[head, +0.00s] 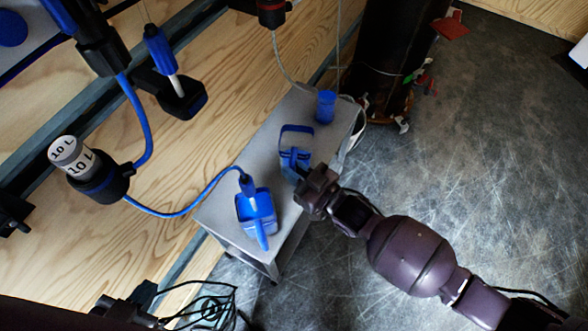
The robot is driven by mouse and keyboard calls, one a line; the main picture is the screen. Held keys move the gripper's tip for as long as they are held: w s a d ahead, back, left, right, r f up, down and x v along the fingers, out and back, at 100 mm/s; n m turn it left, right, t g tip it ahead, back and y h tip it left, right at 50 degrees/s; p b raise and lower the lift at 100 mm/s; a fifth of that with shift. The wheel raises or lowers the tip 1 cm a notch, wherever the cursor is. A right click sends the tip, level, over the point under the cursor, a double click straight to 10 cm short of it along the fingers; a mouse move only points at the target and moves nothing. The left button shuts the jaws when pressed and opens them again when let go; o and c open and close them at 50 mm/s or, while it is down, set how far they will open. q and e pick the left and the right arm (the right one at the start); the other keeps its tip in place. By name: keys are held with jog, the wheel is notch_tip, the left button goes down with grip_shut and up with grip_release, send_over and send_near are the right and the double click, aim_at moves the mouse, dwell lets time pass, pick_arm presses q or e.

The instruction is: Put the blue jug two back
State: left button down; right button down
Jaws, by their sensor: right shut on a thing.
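Two blue jugs show in the head view. One blue jug (296,135) is at the middle of the grey bench (266,138), with its handle side toward my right gripper (301,175). My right gripper comes in from the lower right and is shut on this jug. The other blue jug (256,215) is at the bench's near end, with a blue hose's nozzle at its top. I cannot tell by any mark which one is number two. My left gripper (140,298) is at the bottom left, dark and partly cut off; its jaws are unclear.
A blue cup (326,106) stands at the bench's far end. A cylinder labelled 10 L (73,157) is mounted on the wooden wall, with a blue hose (180,213) hanging across to the near jug. Loose black cables (212,305) lie at the lower left.

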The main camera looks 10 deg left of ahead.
jog(key=shift+f, duration=0.7)
jog(key=shift+r, duration=0.2)
jog(key=shift+f, duration=0.25)
jog(key=c, duration=1.1)
grip_release()
